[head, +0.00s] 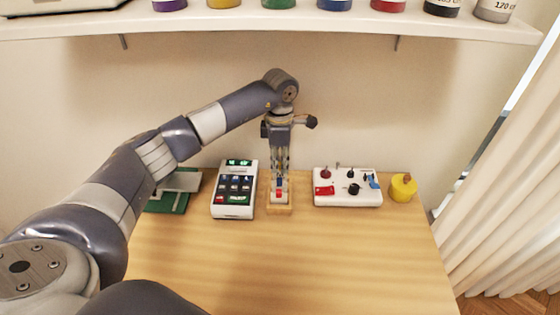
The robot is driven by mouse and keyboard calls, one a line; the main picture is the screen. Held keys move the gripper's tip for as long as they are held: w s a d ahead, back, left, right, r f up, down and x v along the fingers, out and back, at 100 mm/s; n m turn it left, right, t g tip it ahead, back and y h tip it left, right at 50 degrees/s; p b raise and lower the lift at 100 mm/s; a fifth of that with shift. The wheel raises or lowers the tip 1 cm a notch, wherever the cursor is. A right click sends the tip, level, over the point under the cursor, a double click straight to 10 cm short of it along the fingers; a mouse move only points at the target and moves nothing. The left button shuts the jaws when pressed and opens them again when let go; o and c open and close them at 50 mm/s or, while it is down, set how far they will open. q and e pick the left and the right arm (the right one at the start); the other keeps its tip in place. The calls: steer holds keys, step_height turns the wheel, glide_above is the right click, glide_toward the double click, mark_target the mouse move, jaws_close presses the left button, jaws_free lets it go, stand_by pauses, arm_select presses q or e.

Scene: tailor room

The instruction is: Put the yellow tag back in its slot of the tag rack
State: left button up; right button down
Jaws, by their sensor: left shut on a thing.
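The wooden tag rack (280,209) stands on the table near the back, with a red tag (279,195) showing low at its front. A little blue shows just above the red. My left gripper (280,180) points straight down over the rack. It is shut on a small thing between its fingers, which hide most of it. I cannot make out its colour, or whether it touches the rack. No yellow tag shows clearly. My right gripper is not in view.
A white keypad device (234,190) stands close left of the rack. A white control box (347,187) with knobs is to the right, with a yellow pot-like object (403,188) beyond it. A shelf (270,24) with jars hangs above. The front of the table (300,260) is clear.

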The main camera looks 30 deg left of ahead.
arm_select(q)
steer(key=shift+f+b, duration=0.5)
steer(key=shift+f, duration=0.25)
steer(key=shift+f, duration=0.1)
steer(key=o, duration=0.8)
step_height(320, 180, up, 12)
stand_by(0.4)
